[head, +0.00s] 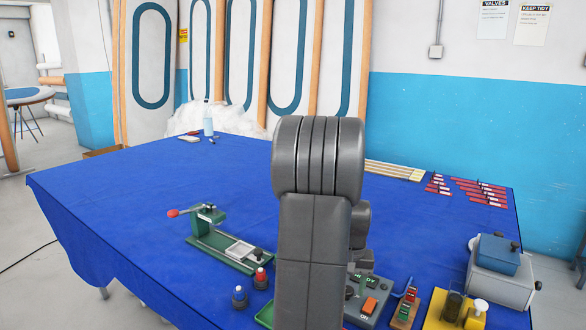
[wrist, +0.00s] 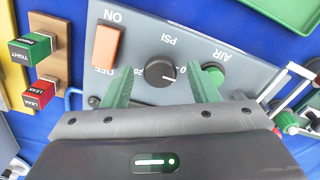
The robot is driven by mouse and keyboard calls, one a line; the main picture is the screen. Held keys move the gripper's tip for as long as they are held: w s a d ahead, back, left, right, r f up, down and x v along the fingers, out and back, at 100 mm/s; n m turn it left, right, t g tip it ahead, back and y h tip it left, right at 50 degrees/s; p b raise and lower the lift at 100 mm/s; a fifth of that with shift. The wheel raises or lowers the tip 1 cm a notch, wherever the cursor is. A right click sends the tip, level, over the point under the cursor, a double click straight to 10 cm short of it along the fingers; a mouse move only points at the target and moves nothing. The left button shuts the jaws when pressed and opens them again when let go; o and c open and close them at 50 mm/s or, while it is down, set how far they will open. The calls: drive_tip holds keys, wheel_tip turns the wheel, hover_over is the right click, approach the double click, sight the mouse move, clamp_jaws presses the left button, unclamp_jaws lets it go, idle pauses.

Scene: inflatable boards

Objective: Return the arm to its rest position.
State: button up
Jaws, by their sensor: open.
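My arm (head: 315,220) stands upright in the middle of the head view and hides part of the table behind it. In the head view my gripper is hidden by the arm. In the wrist view my gripper (wrist: 160,92) shows two green fingers spread apart with nothing between them. Beyond the fingers is a grey control box (wrist: 235,50) with a black PSI knob, an orange switch and a green AIR fitting. The box also shows in the head view (head: 368,318), just right of my arm. I cannot tell how far the fingertips are from it.
The blue table (head: 120,200) holds a green clamp fixture (head: 215,240), dark valves (head: 240,296), a grey box with a blue top (head: 500,268), a yellow block (head: 455,310) and red strips (head: 480,190). A bottle (head: 208,120) stands at the back. The table's left side is clear.

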drive_tip(key=m, duration=1.3)
idle(0.5)
